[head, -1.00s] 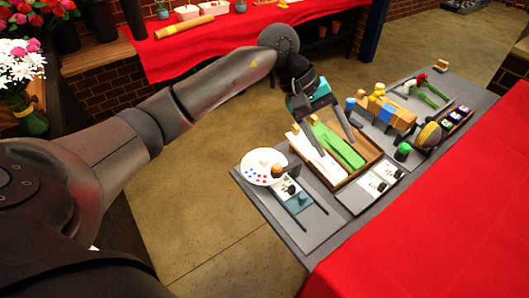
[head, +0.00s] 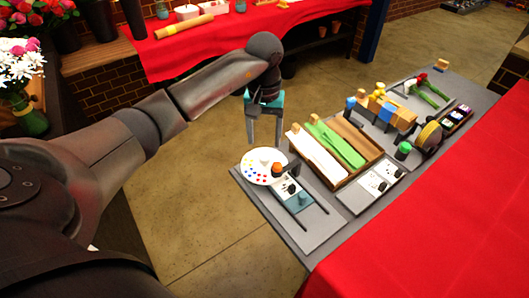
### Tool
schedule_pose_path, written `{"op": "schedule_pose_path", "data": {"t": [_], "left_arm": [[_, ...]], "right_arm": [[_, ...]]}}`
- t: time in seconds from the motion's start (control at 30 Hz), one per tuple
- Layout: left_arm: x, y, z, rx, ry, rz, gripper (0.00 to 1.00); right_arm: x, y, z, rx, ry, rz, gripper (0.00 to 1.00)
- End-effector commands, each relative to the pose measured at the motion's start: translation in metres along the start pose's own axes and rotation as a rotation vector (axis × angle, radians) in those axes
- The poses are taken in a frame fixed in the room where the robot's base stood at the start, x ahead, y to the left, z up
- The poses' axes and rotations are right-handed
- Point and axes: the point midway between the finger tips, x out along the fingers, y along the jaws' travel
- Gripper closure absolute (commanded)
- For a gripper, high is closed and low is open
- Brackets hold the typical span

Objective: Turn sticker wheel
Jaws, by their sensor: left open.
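The sticker wheel (head: 257,162) is a white disc with several coloured dots around its face. It lies at the near left corner of the grey station board, with a dark post topped in orange (head: 277,169) at its right edge. My left gripper (head: 264,142) has a teal body and points down, its two fingers apart and empty. In the picture the fingertips are just above the wheel's far edge; I cannot tell the exact gap. My right gripper is out of view.
A wooden tray (head: 372,149) with white and green strips stands right of the wheel. White cards (head: 369,187), a green-topped post (head: 403,150) and a striped roll (head: 428,138) are farther right. A red-covered table (head: 440,220) borders the board; open floor lies left.

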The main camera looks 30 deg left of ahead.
Motion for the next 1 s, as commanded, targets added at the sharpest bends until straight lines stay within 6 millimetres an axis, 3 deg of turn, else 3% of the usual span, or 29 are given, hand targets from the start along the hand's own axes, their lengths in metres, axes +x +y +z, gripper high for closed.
{"op": "schedule_pose_path", "data": {"t": [0.1, 0.3, 0.7, 1.0], "left_arm": [[0.025, 0.001, 0.001, -0.001, -0.005, 0.001, 0.33], [0.051, 0.001, 0.000, -0.001, -0.001, 0.003, 0.33], [0.059, 0.000, 0.000, 0.000, 0.001, 0.002, 0.33], [0.059, 0.001, 0.000, -0.001, 0.001, 0.002, 0.65]], "right_arm": [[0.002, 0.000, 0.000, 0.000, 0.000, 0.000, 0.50], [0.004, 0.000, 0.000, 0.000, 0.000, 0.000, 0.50], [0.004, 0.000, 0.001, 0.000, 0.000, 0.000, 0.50], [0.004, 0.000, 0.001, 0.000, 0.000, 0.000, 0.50]]}}
